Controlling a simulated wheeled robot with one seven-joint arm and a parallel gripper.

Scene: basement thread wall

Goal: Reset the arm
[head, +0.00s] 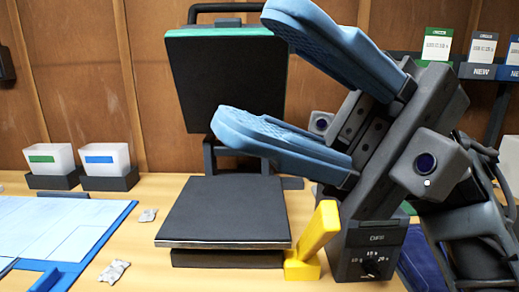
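My gripper (245,73) is in the head view at the upper middle and right. Its two blue ridged fingers are spread well apart, with nothing between them. It is raised above the table, in front of a heat press with an upright dark upper plate (225,88) and a flat black lower plate (226,210). The upper finger overlaps the upper plate's right edge in the picture. My arm covers part of the press's control box (366,252) and the wall behind.
A yellow block-like handle (318,238) stands right of the lower plate. Left are a blue-edged board (100,240), crumpled scraps (114,270) and two bins (106,160). Labelled packets (481,47) stand on a shelf at the upper right. Bare wood shows at the front left of the press.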

